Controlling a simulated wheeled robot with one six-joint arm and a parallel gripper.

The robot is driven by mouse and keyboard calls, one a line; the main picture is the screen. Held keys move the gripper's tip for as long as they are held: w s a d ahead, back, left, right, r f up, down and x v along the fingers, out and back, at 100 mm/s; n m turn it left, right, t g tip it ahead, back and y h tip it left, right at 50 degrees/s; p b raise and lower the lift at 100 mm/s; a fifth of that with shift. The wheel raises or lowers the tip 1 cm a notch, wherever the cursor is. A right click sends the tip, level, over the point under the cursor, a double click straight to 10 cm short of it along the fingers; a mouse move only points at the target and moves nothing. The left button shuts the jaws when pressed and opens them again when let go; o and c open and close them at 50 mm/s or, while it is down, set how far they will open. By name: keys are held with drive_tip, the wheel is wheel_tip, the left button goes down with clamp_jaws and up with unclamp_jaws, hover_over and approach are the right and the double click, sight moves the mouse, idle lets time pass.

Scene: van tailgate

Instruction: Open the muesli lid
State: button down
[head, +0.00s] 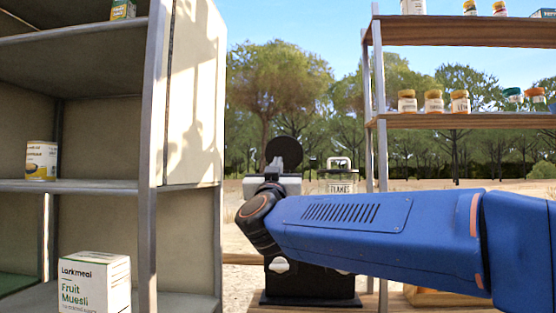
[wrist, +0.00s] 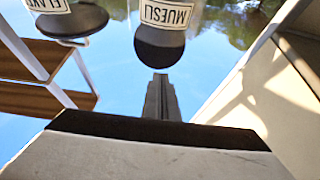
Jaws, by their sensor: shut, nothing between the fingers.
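The muesli container (wrist: 165,12) shows upside down at the top of the wrist view, its label readable. Its dark round lid (wrist: 160,46) is beyond my fingertips; in the head view the black disc (head: 284,151) stands upright above my gripper. My gripper (wrist: 160,80) is shut and empty, its fingers pointing at the lid. I cannot tell whether the fingertips touch it. In the head view my gripper and arm hide the muesli container's body.
The flakes container (head: 341,188) stands just right of the muesli one, above a black stand (head: 310,284) with a pale knob. A left cabinet holds a Fruit Muesli box (head: 94,285) and a can (head: 41,160). A right rack (head: 470,121) holds several jars.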

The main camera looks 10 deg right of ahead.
sight(281, 142)
drive_tip(key=x, duration=1.2)
drive_tip(key=shift+w+d+r, duration=0.1)
drive_tip(key=shift+w+r, duration=0.1)
drive_tip(key=shift+w, duration=0.1)
drive_tip(key=shift+r+x, duration=0.3)
drive_tip(key=shift+x, duration=1.15)
drive_tip(key=shift+w+d+r+g, duration=0.1)
drive_tip(key=shift+w+r+g, duration=0.2)
drive_tip(key=shift+w+g, duration=0.15)
drive_tip(key=shift+w+d+r, duration=0.15)
drive_tip(key=shift+w, duration=0.2)
drive_tip(key=shift+w+d+r, duration=0.1)
drive_tip(key=shift+w, duration=0.15)
